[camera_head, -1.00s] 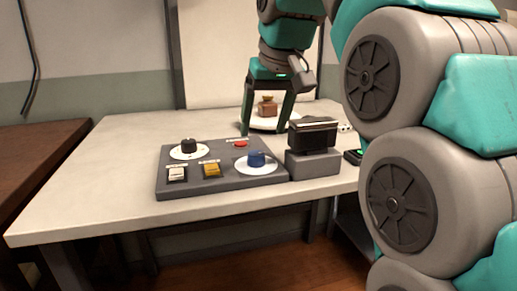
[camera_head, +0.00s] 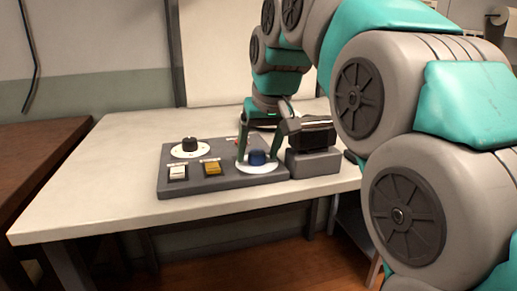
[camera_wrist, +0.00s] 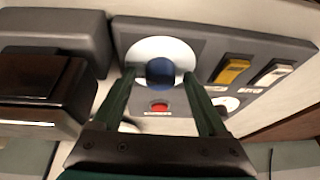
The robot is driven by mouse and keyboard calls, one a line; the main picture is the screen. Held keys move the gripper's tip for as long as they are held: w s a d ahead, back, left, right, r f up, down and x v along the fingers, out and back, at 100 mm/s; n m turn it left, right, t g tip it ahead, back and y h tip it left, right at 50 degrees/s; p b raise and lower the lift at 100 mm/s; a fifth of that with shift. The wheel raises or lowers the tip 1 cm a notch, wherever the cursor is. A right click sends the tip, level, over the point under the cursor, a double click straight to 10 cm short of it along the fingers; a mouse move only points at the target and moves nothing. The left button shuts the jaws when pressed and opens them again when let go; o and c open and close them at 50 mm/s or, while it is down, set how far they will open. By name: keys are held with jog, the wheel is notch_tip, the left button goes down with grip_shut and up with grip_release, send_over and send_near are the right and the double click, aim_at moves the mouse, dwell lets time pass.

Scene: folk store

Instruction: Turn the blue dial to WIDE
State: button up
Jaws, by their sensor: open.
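The blue dial (camera_head: 257,158) sits on a white disc at the right front of the dark grey control panel (camera_head: 222,183). It also shows in the wrist view (camera_wrist: 160,73), on its white disc (camera_wrist: 140,50). My gripper (camera_head: 257,155) is open above the panel, pointing down, with its two fingers on either side of the dial. In the wrist view my gripper (camera_wrist: 160,72) has the dial between its spread fingertips. I cannot tell whether the fingers touch it. The dial's pointer and the word WIDE cannot be read.
The panel also bears a black dial (camera_head: 189,144), a white switch (camera_head: 178,173), a yellow switch (camera_head: 212,168) and a red button (camera_wrist: 159,107). A dark device on a grey block (camera_head: 313,163) stands close to the right. The table's left side is clear.

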grip_shut()
dwell(0.6)
